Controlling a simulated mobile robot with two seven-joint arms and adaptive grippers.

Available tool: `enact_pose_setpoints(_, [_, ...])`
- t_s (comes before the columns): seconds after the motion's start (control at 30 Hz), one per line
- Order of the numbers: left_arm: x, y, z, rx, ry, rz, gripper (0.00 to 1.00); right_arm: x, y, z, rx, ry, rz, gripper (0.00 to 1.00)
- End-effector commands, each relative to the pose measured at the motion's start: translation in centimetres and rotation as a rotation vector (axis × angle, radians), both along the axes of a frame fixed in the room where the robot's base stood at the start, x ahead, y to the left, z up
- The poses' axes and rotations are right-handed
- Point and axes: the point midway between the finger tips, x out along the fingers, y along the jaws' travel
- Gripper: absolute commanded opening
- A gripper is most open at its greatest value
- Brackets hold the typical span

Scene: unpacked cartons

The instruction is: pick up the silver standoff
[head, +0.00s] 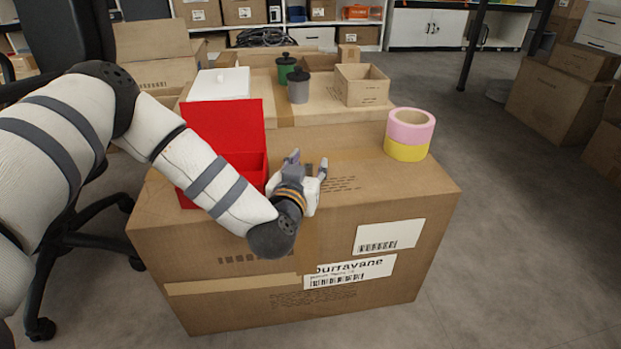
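I cannot make out a silver standoff in the head view; it may be hidden behind my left gripper or inside the red box. My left gripper (309,160) is low over the top of the large front carton (375,185), just right of the red box (224,125). Its two fingers point away from me and stand apart, with nothing visible between them. The red box has its lid raised, and my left forearm covers part of its front. My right gripper is not in view.
A pink tape roll (410,125) sits on a yellow tape roll (406,152) at the right. Behind stand a green canister (286,72), a grey canister (298,90), a small open carton (362,92) and a white box (219,84).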

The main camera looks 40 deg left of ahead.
Motion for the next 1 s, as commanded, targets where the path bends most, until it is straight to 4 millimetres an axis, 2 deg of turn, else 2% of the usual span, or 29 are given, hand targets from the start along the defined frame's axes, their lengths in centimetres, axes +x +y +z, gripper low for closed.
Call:
enact_pose_setpoints(0.17, [0.0, 0.0, 0.1, 0.0, 0.0, -0.001, 0.37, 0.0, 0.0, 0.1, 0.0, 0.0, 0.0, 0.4])
enact_pose_setpoints(0.3, [0.0, 0.0, 0.1, 0.0, 0.0, -0.001, 0.05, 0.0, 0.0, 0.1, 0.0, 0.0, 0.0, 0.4])
enact_pose_setpoints(0.33, [0.0, 0.0, 0.1, 0.0, 0.0, -0.001, 0.0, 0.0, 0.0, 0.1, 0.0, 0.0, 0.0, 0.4])
enact_pose_setpoints(0.77, [-0.1, -0.1, 0.5, 0.0, 0.0, -0.001, 0.0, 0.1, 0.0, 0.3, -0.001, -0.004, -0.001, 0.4])
enact_pose_setpoints(0.87, [0.0, -0.1, 1.9, 0.0, -0.002, -0.002, 0.0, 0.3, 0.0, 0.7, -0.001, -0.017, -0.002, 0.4])
enact_pose_setpoints(0.97, [-0.1, -0.2, 4.3, 0.0, -0.006, -0.004, 0.0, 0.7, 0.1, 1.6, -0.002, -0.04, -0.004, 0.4])
enact_pose_setpoints(1.0, [-0.8, -0.9, 5.3, -0.001, -0.005, -0.005, 0.0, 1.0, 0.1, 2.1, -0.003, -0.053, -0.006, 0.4])
